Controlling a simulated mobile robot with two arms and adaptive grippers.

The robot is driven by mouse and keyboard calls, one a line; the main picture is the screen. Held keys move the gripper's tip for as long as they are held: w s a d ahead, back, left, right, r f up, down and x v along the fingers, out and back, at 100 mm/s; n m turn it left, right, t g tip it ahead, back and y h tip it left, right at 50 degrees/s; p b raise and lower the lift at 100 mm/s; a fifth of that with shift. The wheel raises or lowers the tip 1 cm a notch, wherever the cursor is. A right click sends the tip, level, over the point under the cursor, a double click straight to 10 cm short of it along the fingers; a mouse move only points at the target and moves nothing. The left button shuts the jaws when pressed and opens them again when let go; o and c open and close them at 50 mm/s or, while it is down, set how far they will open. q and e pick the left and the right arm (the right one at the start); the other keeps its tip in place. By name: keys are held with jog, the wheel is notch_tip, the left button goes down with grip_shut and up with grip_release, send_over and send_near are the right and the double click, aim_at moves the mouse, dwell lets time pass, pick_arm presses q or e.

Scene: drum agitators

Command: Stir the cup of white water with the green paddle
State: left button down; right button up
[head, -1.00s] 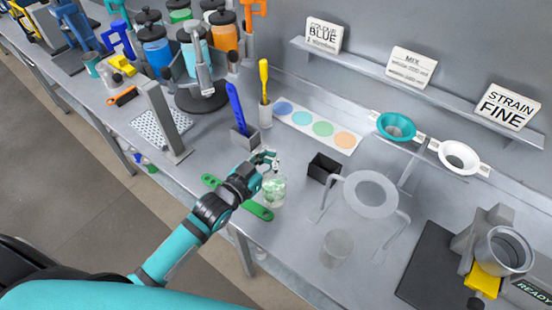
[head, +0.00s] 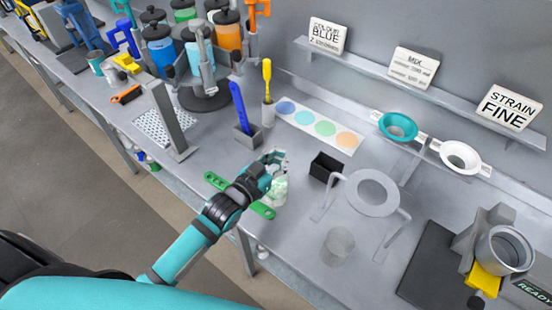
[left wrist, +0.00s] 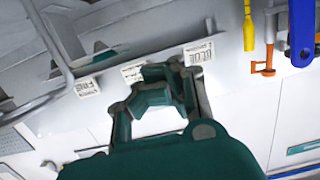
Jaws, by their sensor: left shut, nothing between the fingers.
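A clear cup with whitish contents (head: 279,191) stands on the bench near its front edge. The flat green paddle (head: 264,210) lies on the bench beside the cup, its middle hidden behind my left arm. My left gripper (head: 275,157) is just above and behind the cup. It is shut with nothing in it. The left wrist view also shows its fingers (left wrist: 160,72), with no paddle or cup between them. My right gripper is not in view.
A blue paddle (head: 238,103) and a yellow paddle (head: 267,77) stand upright in holders behind. A black open box (head: 325,167) and a ring stand (head: 373,193) are right of the cup. An empty clear cup (head: 338,245) stands at the front. Sign cards line the shelf.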

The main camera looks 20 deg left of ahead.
pick_arm(q)
jog(key=shift+s+a, duration=0.45)
jog(key=shift+a, duration=0.1)
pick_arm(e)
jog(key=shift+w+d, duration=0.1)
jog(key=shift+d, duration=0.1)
pick_arm(q)
notch_tip(320, 180, up, 14)
dwell(0.8)
jog(key=shift+w+r, duration=0.1)
dwell(0.5)
